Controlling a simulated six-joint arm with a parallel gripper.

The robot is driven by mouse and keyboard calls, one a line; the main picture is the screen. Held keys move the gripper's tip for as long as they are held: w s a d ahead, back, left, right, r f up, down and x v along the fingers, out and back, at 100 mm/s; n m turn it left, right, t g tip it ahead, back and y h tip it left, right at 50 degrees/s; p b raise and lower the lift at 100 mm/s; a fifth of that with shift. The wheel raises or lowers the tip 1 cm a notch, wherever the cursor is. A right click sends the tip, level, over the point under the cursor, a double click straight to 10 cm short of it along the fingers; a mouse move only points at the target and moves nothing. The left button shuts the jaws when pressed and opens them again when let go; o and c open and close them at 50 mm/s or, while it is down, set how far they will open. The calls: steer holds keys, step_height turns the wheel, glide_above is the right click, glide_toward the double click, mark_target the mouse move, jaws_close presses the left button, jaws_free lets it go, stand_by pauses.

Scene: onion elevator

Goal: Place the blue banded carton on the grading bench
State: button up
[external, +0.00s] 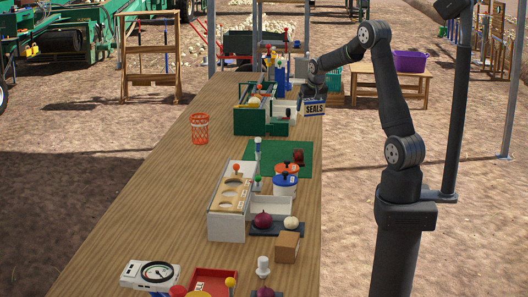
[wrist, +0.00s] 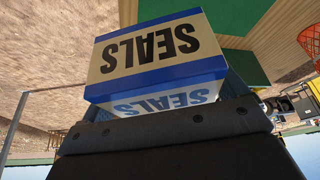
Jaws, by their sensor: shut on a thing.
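The blue banded carton (external: 314,106) is a tan box with blue bands and the word SEALS. My gripper (external: 309,92) is shut on it and holds it at the right edge of the grading bench (external: 165,200), near the far end. In the wrist view the carton (wrist: 150,55) fills the upper middle, with dark gripper parts below it. The wrist view is upside down. I cannot tell whether the carton touches the bench top.
A green divided box (external: 262,128) stands left of the carton. A green mat (external: 280,155) lies nearer, with pots beside it. An orange wire basket (external: 200,128) stands further left. A white sizing box (external: 228,205) is nearer still. Bare wood lies along the bench's left side.

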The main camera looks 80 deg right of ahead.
steer(key=shift+s+d+f, duration=0.25)
steer(key=shift+s, duration=0.3)
steer(key=shift+s+d+f, duration=0.25)
steer(key=shift+s, duration=0.3)
steer(key=w+f, duration=0.3)
steer(key=w, duration=0.1)
steer(key=w+a+f, duration=0.1)
steer(key=w+f, duration=0.2)
steer(key=f, duration=0.1)
steer(key=w+a+f, duration=0.1)
steer(key=w+f, duration=0.3)
steer(key=shift+w, duration=0.35)
steer(key=shift+f, duration=2)
steer(key=shift+f, duration=0.1)
steer(key=o, duration=0.9)
steer(key=shift+f, duration=0.1)
steer(key=v, duration=1.2)
steer(key=shift+r, duration=0.2)
steer(key=shift+f, duration=0.15)
